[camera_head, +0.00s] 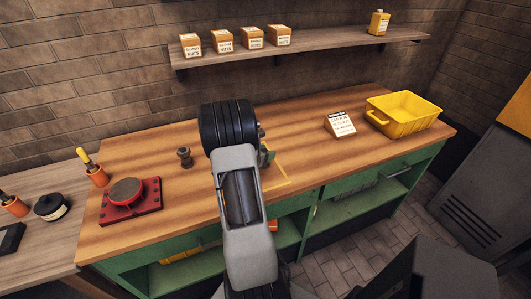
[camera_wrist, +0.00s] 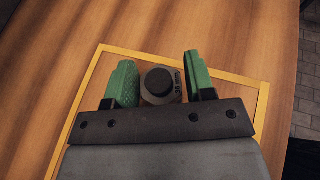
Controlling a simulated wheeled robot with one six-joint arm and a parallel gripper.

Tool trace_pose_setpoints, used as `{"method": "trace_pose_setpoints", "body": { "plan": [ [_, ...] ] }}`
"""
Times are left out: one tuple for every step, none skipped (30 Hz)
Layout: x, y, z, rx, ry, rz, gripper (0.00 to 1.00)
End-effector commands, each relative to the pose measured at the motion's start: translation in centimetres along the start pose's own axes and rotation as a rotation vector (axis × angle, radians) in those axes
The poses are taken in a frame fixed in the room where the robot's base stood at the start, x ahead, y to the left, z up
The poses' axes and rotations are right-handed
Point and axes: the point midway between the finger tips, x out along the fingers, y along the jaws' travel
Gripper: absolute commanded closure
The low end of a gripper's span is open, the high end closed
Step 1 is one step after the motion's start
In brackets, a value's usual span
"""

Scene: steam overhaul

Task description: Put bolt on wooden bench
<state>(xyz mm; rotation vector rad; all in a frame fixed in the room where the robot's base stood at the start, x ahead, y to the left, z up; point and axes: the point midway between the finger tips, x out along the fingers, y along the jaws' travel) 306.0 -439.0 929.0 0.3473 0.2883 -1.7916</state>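A bolt (camera_wrist: 158,86) with a round black end and a grey body marked "36 mm" is between the green fingers of my gripper (camera_wrist: 160,82) in the wrist view. The fingers stand wide apart, one on each side, and I cannot tell whether both touch it. The wooden bench (camera_head: 330,165) has a green frame, and a yellow outlined square (camera_wrist: 262,105) is marked on its top. My gripper is over this square. In the head view my arm hides most of the gripper and the bolt; one green finger shows beside it.
On the bench are a small dark metal piece (camera_head: 184,157), a red plate with a round disc (camera_head: 130,195), an orange cup with a tool (camera_head: 97,176), a white sign (camera_head: 340,124) and a yellow bin (camera_head: 403,110). Bare wood lies between sign and square. A shelf (camera_head: 330,40) holds small boxes.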

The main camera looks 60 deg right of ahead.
Motion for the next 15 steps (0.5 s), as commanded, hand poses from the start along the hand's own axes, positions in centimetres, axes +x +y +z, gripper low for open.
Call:
{"method": "trace_pose_setpoints", "body": {
  "plan": [
    [-0.01, 0.00, 0.02, 0.000, 0.000, 0.000, 0.46],
    [-0.01, 0.00, 0.02, 0.000, 0.000, 0.000, 0.43],
    [-0.01, 0.00, 0.03, 0.000, 0.000, 0.000, 0.39],
    [-0.01, 0.00, 0.03, 0.000, 0.000, 0.000, 0.36],
    [-0.01, 0.00, 0.03, 0.000, 0.000, 0.000, 0.36],
    [-0.01, 0.00, 0.03, 0.000, 0.000, 0.000, 0.36],
    [-0.01, 0.00, 0.03, 0.000, 0.000, 0.000, 0.36],
    [-0.01, 0.00, 0.03, 0.000, 0.000, 0.000, 0.36],
    [-0.01, 0.00, 0.03, 0.000, 0.000, 0.000, 0.36],
    [-0.02, 0.00, 0.05, 0.000, 0.000, 0.000, 0.36],
    [-0.04, 0.00, 0.09, 0.000, 0.000, 0.000, 0.36],
    [-0.09, 0.00, 0.23, 0.000, 0.000, 0.000, 0.36],
    [-0.15, 0.00, 0.38, 0.000, 0.000, 0.000, 0.36],
    [-0.24, 0.00, 0.58, 0.000, 0.000, 0.000, 0.36],
    [-0.65, 0.07, 0.33, 0.000, -0.001, 0.002, 0.36]
  ]
}}
